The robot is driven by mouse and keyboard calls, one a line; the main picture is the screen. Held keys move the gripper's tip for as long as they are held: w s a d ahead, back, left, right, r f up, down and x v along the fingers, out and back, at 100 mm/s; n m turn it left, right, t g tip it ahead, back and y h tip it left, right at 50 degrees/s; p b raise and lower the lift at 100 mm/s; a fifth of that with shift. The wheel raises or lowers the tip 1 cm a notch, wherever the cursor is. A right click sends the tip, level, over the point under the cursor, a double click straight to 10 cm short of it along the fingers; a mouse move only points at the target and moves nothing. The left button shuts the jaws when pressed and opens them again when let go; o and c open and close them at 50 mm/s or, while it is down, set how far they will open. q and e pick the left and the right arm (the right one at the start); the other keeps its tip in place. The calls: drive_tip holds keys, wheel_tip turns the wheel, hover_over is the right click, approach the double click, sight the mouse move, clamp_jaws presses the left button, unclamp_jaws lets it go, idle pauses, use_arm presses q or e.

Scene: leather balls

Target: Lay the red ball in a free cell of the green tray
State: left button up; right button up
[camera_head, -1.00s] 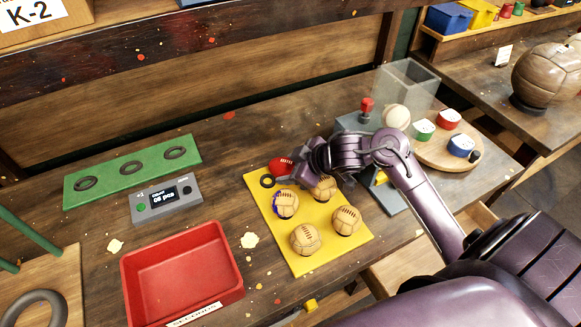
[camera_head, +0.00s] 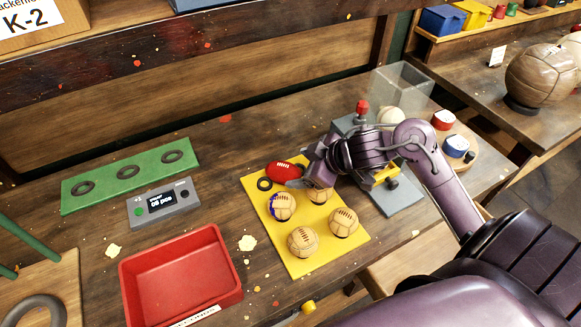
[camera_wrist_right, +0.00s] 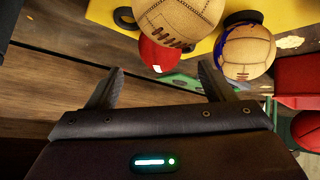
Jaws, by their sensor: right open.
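The red ball (camera_head: 284,171), oval with white lacing, lies at the far edge of the yellow mat (camera_head: 300,262); the wrist view shows it partly behind a tan ball (camera_wrist_right: 160,55). My right gripper (camera_head: 299,183) is just to the right of the red ball and near it in the head view, fingers apart. In the wrist view nothing is between its fingertips (camera_wrist_right: 158,80). The green tray (camera_head: 105,188) is at the left back with three dark rings, all empty. My left gripper is not seen.
Several tan balls (camera_head: 303,242) stand on the yellow mat, close to my right gripper. A grey counter box (camera_head: 163,204) and a red bin (camera_head: 182,276) stand between mat and green tray. A grey stand with a red knob (camera_head: 361,107) is behind my arm.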

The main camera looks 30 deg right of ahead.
sight(286, 167)
drive_tip(key=shift+o, duration=0.3)
drive_tip(key=v, duration=0.5)
drive_tip(key=shift+s+r, duration=0.15)
drive_tip(key=shift+s, duration=0.05)
drive_tip(key=shift+r+p, duration=0.25)
drive_tip(key=shift+p, duration=0.05)
drive_tip(key=w+a+r+n+g+p, duration=0.1)
drive_tip(key=w+a+n+g+p, duration=0.1)
drive_tip(key=w+a+p, duration=0.35)
drive_tip(key=shift+g+h, duration=0.8)
drive_tip(key=shift+h, duration=0.1)
drive_tip(key=d+f+p, duration=0.2)
drive_tip(key=d+p, duration=0.1)
drive_tip(key=shift+s+d+f, duration=0.1)
drive_tip(key=shift+d+f, duration=0.1)
drive_tip(key=shift+f, duration=0.3)
drive_tip(key=x, duration=0.2)
drive_tip(key=p+x, duration=0.1)
drive_tip(key=x, duration=0.3)
drive_tip(key=shift+a+f+p, duration=0.15)
drive_tip(key=shift+a+p, duration=0.15)
drive_tip(key=shift+a, duration=0.05)
drive_tip(key=shift+w+a+f, duration=0.1)
drive_tip(key=shift+w+f, duration=0.25)
drive_tip(key=shift+f, duration=0.15)
drive_tip(key=c, duration=1.2)
